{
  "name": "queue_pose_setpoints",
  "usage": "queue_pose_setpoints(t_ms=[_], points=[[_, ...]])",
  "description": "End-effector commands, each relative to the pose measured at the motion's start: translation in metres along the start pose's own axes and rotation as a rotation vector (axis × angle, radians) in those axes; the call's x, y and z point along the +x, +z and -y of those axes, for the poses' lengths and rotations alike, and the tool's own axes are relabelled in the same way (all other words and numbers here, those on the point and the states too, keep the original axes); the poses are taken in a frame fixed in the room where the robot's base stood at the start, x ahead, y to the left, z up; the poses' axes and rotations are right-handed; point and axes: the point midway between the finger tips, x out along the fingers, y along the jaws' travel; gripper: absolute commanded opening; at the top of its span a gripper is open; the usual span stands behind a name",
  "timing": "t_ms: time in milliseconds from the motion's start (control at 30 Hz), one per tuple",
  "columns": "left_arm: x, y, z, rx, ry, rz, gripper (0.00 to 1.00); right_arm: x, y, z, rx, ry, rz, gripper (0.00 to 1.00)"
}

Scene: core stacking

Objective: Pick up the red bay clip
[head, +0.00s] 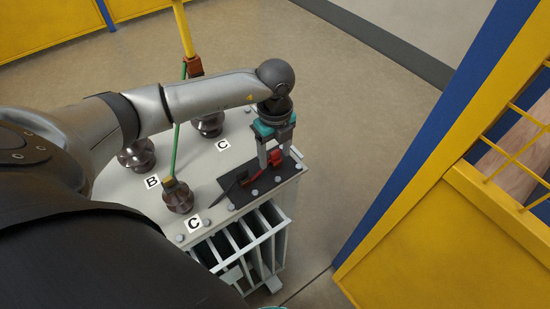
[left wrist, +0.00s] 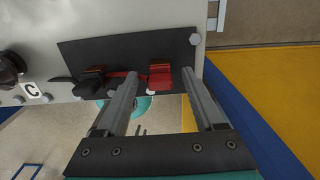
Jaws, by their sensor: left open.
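The red bay clip (head: 275,158) lies on a black mat (head: 233,197) on top of the grey cabinet. In the left wrist view the red clip (left wrist: 161,76) shows between my two fingertips. My left gripper (head: 274,158) points down over the mat, open, with its fingers on either side of the clip. I cannot tell whether they touch it. Fingers partly hide the clip in the head view. A black clip (left wrist: 90,82) with brownish jaws lies left of the red one in the left wrist view. My right gripper is not in view.
Brown bushings (head: 178,196) stand on the cabinet top (head: 215,160), with labels B and C. A green cable (head: 177,150) and a yellow pole (head: 183,28) rise near my left arm. A yellow and blue fence (head: 440,240) stands at right; floor lies between.

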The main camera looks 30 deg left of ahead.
Motion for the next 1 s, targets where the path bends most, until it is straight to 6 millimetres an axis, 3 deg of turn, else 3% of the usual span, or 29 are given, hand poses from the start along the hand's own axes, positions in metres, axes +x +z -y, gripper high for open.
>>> queue_pose_setpoints(t_ms=[233,833,1000], points=[[0.0015,0.0003,0.0002,0.001,-0.001,0.001,0.68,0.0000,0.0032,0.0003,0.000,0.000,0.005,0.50],[0.0010,0.0005,0.0002,0.000,-0.001,0.001,0.00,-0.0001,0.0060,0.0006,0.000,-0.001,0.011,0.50],[0.0010,0.0005,0.0002,0.000,-0.001,0.001,0.00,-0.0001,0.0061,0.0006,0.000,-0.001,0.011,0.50]])
